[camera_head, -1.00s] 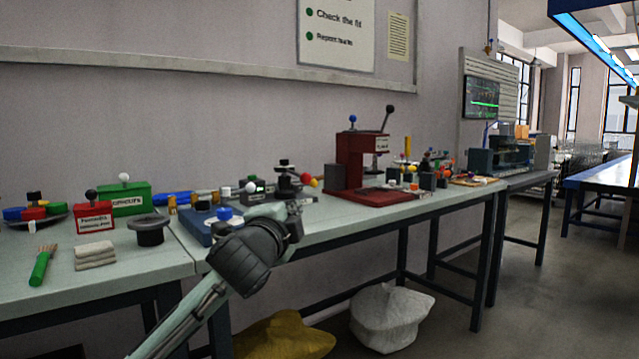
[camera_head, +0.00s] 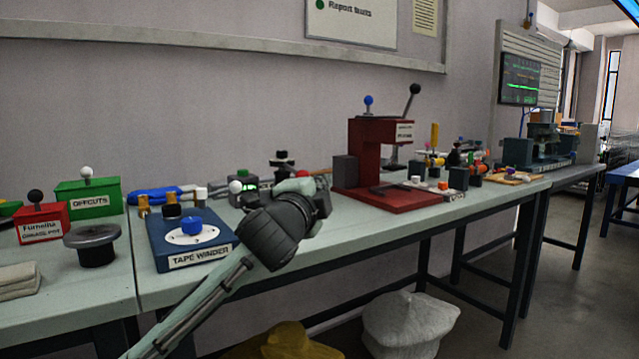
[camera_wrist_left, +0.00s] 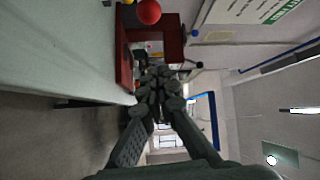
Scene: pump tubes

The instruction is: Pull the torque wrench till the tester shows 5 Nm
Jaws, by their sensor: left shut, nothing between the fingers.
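My left arm reaches over the bench's front edge. My left gripper (camera_head: 318,196) is mostly hidden behind its own wrist in the head view. In the left wrist view its fingers (camera_wrist_left: 158,82) are together with nothing between them. Behind the wrist in the head view stands a small dark device with a green top (camera_head: 243,184), perhaps the tester; I cannot read a value. A dark stacked knob (camera_head: 282,162) rises beside it. A red ball (camera_wrist_left: 149,12) shows at the top of the left wrist view, apart from the fingers. I cannot make out the torque wrench for certain.
A blue tape winder (camera_head: 180,256) stands left of my wrist. A red press (camera_head: 368,155) with a lever stands to the right. Red and green boxes (camera_head: 88,198) are at the left. Sacks (camera_head: 408,318) lie under the bench (camera_head: 400,218). The floor at right is clear.

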